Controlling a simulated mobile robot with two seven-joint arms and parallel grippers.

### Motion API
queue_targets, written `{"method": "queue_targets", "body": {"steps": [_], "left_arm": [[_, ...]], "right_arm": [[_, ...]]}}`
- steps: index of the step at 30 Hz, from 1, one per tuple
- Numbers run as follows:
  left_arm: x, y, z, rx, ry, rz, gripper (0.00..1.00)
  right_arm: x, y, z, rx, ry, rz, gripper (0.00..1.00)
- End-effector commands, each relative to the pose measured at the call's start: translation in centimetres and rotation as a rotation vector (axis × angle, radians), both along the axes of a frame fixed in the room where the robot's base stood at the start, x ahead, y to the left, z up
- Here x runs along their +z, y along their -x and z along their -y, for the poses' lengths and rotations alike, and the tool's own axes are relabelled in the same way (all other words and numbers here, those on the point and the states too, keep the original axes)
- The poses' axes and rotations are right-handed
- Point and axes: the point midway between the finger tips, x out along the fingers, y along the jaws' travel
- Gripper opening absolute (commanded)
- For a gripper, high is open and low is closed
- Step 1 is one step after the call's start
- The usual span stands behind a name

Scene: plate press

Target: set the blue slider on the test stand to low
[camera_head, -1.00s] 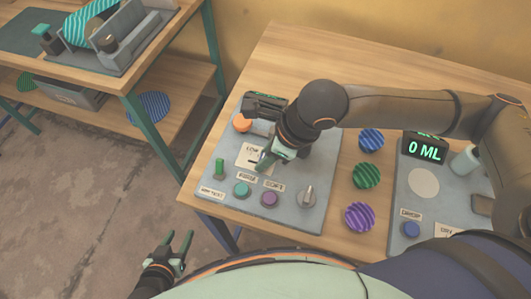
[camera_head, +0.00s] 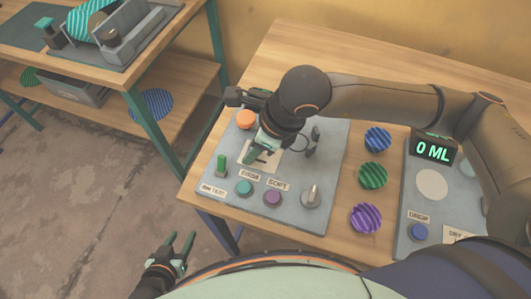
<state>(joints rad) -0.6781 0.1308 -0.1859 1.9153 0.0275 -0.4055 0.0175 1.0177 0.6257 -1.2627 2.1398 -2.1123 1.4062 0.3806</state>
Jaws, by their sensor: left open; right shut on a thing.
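The test stand (camera_head: 225,205) is a grey panel on the wooden table. Its pale slider plate (camera_head: 272,166) is mostly covered by my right gripper (camera_head: 258,156). The gripper points down at the plate and is shut on what looks like the slider's knob. The knob itself and its blue colour are hidden by the fingers and wrist. The plate's lettering is covered too. My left gripper (camera_head: 182,245) is open and empty, low at the left, over the floor in front of the table.
Around the plate are an orange button (camera_head: 246,120), a green lever (camera_head: 221,166), teal (camera_head: 243,188) and purple (camera_head: 272,198) buttons, a dial (camera_head: 311,196) and a dark upright part (camera_head: 313,140). Striped discs (camera_head: 372,176) lie right, beside a "0 ML" display (camera_head: 432,150).

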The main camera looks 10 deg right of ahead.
Motion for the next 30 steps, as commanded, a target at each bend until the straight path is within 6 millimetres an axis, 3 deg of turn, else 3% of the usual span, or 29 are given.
{"method": "queue_targets", "body": {"steps": [10, 11, 19, 30], "left_arm": [[-0.02, -0.13, 0.23, -0.004, 0.003, 0.004, 0.50], [-0.01, -0.15, 0.25, -0.004, 0.004, 0.005, 0.50], [0.11, -0.29, 0.25, -0.004, 0.004, 0.010, 0.50], [0.11, -0.32, 0.24, -0.004, 0.004, 0.011, 0.50]], "right_arm": [[0.13, -0.38, -0.56, -0.001, -0.004, 0.005, 0.00], [0.13, -0.39, -0.57, -0.001, -0.005, 0.005, 0.33], [0.06, -0.29, -0.49, 0.000, -0.003, 0.002, 0.62], [0.87, -0.13, -0.15, 0.000, 0.000, 0.001, 0.62]]}}
